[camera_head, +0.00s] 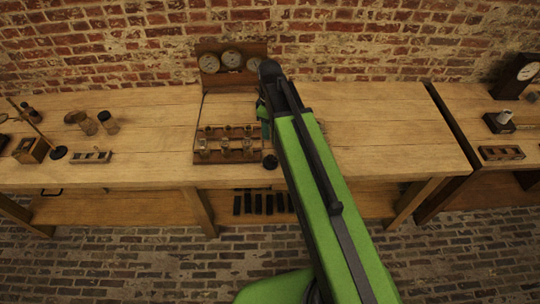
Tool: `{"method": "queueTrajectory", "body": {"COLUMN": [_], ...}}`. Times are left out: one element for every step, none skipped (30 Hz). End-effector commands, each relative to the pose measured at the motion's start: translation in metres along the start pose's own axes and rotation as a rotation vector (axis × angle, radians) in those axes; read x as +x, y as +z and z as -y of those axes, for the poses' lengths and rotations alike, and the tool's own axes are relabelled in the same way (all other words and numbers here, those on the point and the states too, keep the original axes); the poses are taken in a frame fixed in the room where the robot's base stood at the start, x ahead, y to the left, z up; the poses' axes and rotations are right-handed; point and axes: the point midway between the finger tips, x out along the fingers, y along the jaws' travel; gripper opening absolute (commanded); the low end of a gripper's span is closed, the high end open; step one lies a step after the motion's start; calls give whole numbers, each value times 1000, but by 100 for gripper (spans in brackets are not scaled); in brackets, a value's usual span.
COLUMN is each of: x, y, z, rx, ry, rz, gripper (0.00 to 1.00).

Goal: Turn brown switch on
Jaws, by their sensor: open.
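My arm reaches over the bench, and my gripper (265,130) hangs at its far end, small and partly hidden by my own arm. It is open, and I see nothing between its jaws. It is at the right edge of a wooden rack (224,157) with several glass jars (226,146). A wooden panel (233,65) with three round dials stands behind the rack against the wall. I cannot clearly pick out a brown switch; it may be hidden behind my arm or too small to tell. A dark round thing (270,162) sits at the rack's right front corner.
The wooden bench (395,140) is clear to the right of my arm. At left are brown jars (108,122), a small block rack (91,157) and a stand (57,152). A second bench at right holds a clock (515,75). Dark slabs (258,203) stand below.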

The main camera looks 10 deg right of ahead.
Motion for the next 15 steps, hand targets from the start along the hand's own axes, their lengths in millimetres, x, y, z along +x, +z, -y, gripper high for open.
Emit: {"method": "queueTrajectory", "body": {"x": [15, 20, 28, 35, 41, 50, 56, 63, 71, 77, 83, 92, 98, 104, 112], "y": [0, 0, 0, 0, 0, 0, 0, 0, 0, 0, 0, 0, 0, 0, 0], "z": [0, 0, 0, 0, 0, 0, 0, 0, 0, 0, 0, 0, 0, 0, 0], "rx": [0, 0, 0, 1, 1, 1, 1, 1, 1, 1, 1, 1, 1, 1, 1], "ry": [0, 0, 0, 0, 0, 0, 0, 0, 0, 0, 0, 0, 0, 0, 0], "rz": [0, 0, 0, 0, 0, 0, 0, 0, 0, 0, 0, 0, 0, 0, 0], "gripper": [48, 48, 48, 48, 48, 48, 48, 48, 48, 48, 48, 48, 48, 48, 48]}}
